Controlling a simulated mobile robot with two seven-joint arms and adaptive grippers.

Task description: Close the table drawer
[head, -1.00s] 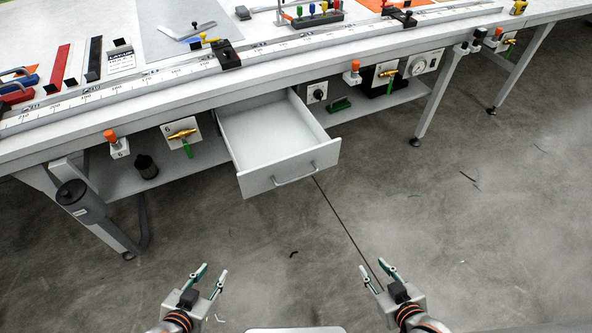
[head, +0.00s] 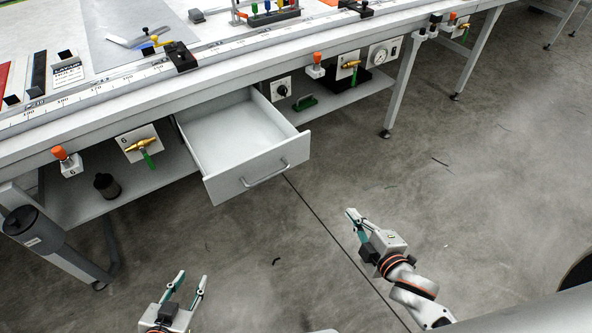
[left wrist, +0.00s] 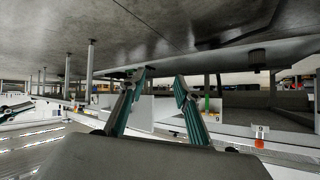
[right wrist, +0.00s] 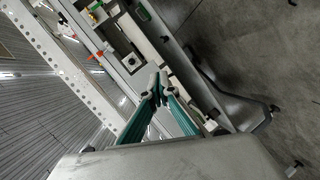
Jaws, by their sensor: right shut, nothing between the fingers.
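The table drawer (head: 236,150) is a white, empty drawer pulled out from under the long white worktable (head: 140,90). Its front panel has a grey bar handle (head: 264,175). My right gripper (head: 354,216) is shut and empty, to the right of the drawer front and apart from it. Its closed fingers show in the right wrist view (right wrist: 158,90). My left gripper (head: 189,281) is open and empty, below the drawer in the head view. Its spread fingers show in the left wrist view (left wrist: 155,80).
A green-handled valve (head: 140,146) and a dark cylinder (head: 107,186) are left of the drawer. A dark switch (head: 282,90) is right of it. Table legs (head: 402,75) stand at both sides. The floor (head: 440,180) before the drawer is mostly clear, with a dark line across it.

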